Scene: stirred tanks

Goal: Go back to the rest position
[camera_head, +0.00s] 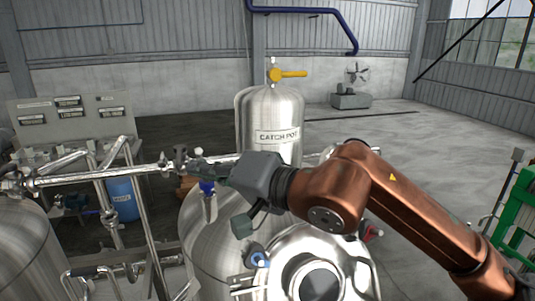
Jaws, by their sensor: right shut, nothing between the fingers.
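My right arm, copper-coloured, comes in from the lower right and bends at the middle of the picture. Its dark right gripper (200,168) points left, in front of a horizontal steel pipe (100,174). The gripper is shut and empty. Just below it is a blue-handled valve (207,187) on the tank; I cannot tell whether they touch. My left gripper is not in view.
A steel tank (215,245) and an open round port (318,280) stand below my arm. The catch pot (270,115) with a yellow valve handle (290,74) stands behind. A green frame (520,210) is at right. Open floor (440,140) lies at back right.

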